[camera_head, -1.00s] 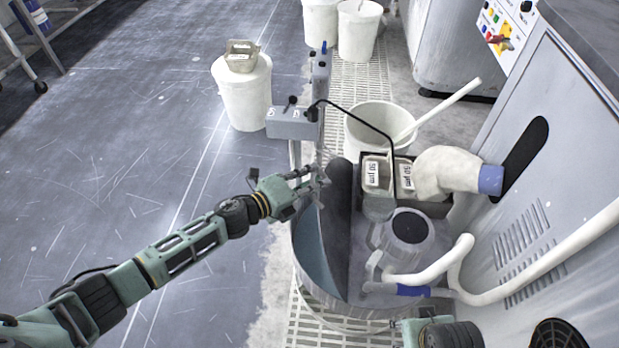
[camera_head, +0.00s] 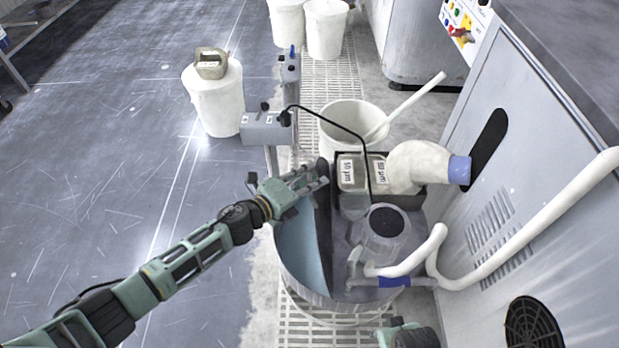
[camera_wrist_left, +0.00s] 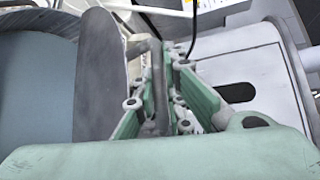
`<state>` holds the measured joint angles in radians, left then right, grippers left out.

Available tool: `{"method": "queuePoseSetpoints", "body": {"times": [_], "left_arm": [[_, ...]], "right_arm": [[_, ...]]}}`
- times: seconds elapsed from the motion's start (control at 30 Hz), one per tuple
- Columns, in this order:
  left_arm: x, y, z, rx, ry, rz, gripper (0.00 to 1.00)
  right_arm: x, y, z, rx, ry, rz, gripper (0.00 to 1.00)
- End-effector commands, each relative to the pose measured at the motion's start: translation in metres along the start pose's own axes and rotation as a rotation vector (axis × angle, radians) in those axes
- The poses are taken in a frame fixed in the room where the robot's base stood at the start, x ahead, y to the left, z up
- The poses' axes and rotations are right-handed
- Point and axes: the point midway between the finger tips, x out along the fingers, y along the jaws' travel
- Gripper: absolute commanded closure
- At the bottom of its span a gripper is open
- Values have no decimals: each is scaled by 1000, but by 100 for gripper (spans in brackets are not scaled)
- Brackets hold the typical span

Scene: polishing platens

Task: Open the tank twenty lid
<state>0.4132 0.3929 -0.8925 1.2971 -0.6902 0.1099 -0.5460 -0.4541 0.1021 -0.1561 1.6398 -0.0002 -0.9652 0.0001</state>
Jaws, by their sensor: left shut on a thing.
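The tank (camera_head: 300,292) is a round grey vessel with a blue inner wall on its left side. Its dark grey lid (camera_head: 324,240) stands steeply up across the tank, seen nearly edge-on. In the left wrist view the lid (camera_wrist_left: 100,75) is a dark upright panel with a rounded top. My left gripper (camera_head: 316,178) is at the far upper part of the lid. In the left wrist view its green fingers (camera_wrist_left: 160,105) are shut on a thin grey metal handle (camera_wrist_left: 157,75) beside the lid. The fingers partly hide the handle.
A pump with a white hose (camera_head: 405,264) fills the tank's right side. Behind it are a dark tray with labelled blocks (camera_head: 352,172), a white bucket (camera_head: 345,112) and a grey control box on a post (camera_head: 266,128). A cabinet (camera_head: 500,215) borders the right; open floor lies left.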

Motion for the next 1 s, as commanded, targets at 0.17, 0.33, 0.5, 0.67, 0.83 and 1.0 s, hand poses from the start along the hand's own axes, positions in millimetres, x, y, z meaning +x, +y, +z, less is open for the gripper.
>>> {"method": "queuePoseSetpoints", "body": {"times": [0.17, 0.33, 0.5, 0.67, 0.83, 1.0], "left_arm": [[0, -2, 0, -6, -1, -3, 100], [0, -1, 0, -3, -1, -2, 75], [0, -1, 0, -2, -1, -1, 71], [0, 0, 0, -1, -1, -1, 71], [-13, 1, 1, 0, -1, 1, 71], [-46, 2, 1, -1, -1, 2, 71]], "right_arm": [[0, 0, 0, 0, 0, 0, 60], [0, 0, 0, 0, 0, 0, 60], [0, 0, 0, 0, -1, 0, 60], [-1, 0, -1, 0, 1, -1, 60], [-1, 0, -2, 0, 2, -1, 60], [-1, 0, -1, 0, 1, 0, 60]]}}
